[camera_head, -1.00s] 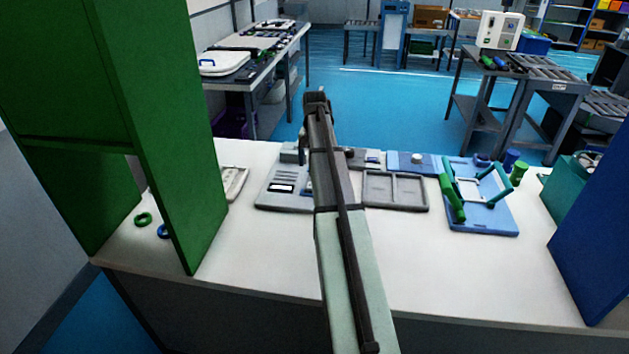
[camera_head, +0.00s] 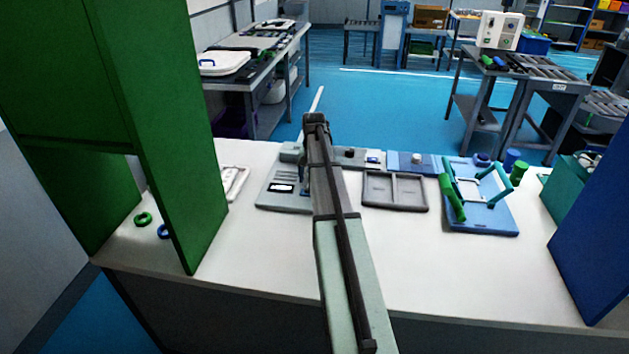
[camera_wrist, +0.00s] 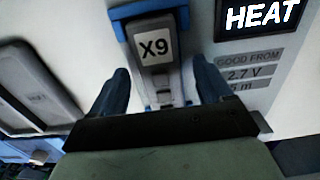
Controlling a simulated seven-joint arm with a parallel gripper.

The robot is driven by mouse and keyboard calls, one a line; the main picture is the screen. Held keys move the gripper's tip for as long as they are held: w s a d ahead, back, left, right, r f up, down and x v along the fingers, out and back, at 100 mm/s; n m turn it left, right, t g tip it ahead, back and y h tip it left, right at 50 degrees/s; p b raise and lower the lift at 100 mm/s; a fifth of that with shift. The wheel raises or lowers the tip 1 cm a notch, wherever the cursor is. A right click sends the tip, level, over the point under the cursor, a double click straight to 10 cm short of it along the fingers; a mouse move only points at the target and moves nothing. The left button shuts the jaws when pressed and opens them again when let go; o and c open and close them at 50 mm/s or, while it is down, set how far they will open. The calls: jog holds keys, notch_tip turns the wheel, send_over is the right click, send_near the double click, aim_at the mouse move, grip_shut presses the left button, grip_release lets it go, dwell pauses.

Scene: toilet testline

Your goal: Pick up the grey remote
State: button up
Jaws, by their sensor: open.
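A grey device with a white "X9" label (camera_wrist: 154,50), which looks like the grey remote, sits in a blue holder (camera_wrist: 122,22) on the light grey test panel (camera_wrist: 283,98). My gripper (camera_wrist: 160,85) is open, with one dark blue finger on each side of the device's lower part. Gaps show between the fingers and the device, and I cannot tell the height between them. In the head view the test panel (camera_head: 280,193) lies left of my arm, which hides most of the gripper and the device.
A grey two-part tray (camera_head: 395,190) lies right of my arm. Further right is a blue board (camera_head: 485,215) with green handles. A tall green cabinet (camera_head: 165,120) stands at the left and a blue panel (camera_head: 595,250) at the right. The table's front (camera_head: 260,255) is clear.

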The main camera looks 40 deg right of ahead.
jog(key=shift+c, duration=0.4)
jog(key=c, duration=1.2)
